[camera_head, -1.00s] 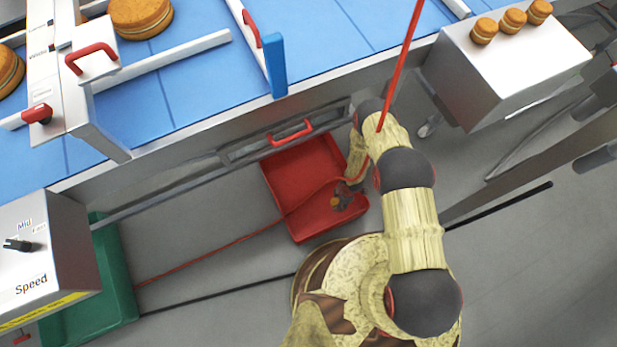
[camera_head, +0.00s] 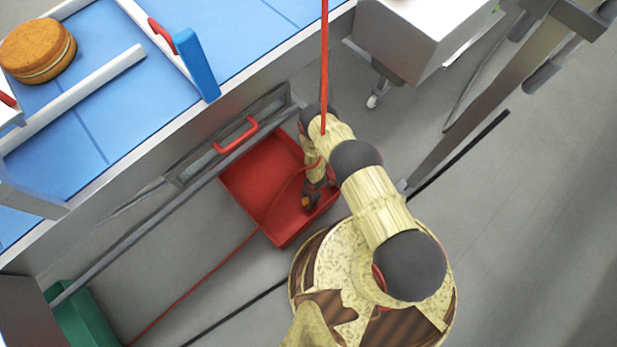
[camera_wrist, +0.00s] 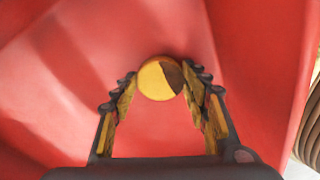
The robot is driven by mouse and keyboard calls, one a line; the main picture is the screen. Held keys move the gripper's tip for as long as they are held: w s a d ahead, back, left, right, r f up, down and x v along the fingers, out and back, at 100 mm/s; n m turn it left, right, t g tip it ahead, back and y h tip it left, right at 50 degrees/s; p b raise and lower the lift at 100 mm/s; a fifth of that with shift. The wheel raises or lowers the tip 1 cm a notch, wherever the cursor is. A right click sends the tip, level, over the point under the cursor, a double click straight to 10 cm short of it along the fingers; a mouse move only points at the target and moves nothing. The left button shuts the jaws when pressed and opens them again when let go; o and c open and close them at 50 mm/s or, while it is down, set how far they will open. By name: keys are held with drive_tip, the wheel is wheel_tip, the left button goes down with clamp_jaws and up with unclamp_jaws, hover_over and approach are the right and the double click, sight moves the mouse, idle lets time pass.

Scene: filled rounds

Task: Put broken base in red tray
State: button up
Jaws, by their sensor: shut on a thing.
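The broken base (camera_wrist: 157,82) is a small round yellow disc with a dark brown patch on its right side in the wrist view. My gripper (camera_wrist: 160,88) is shut on it, with a fingertip on each side. The red tray (camera_head: 254,172) lies on the floor below the blue conveyor, and its red surface fills most of the wrist view. In the head view my gripper (camera_head: 310,202) is over the right part of the tray, partly hidden by my arm. I cannot tell whether the base touches the tray floor.
The blue conveyor (camera_head: 90,140) runs above the tray, with a filled round (camera_head: 38,50) on it at the upper left. A red handle (camera_head: 236,134) sits on the conveyor's side. A green tray (camera_head: 82,320) is at the lower left. A grey metal box (camera_head: 410,40) stands at upper right.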

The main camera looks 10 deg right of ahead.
drive_tip(key=shift+f, duration=0.3)
drive_tip(key=o, duration=0.7)
drive_tip(key=shift+c, duration=0.2)
drive_tip(key=shift+o, duration=0.5)
wheel_tip(320, 180, up, 12)
drive_tip(key=d+p, duration=0.1)
drive_tip(key=p, duration=0.4)
drive_tip(key=shift+w+d+p, duration=0.15)
drive_tip(key=shift+d+p, duration=0.1)
drive_tip(key=shift+p, duration=0.05)
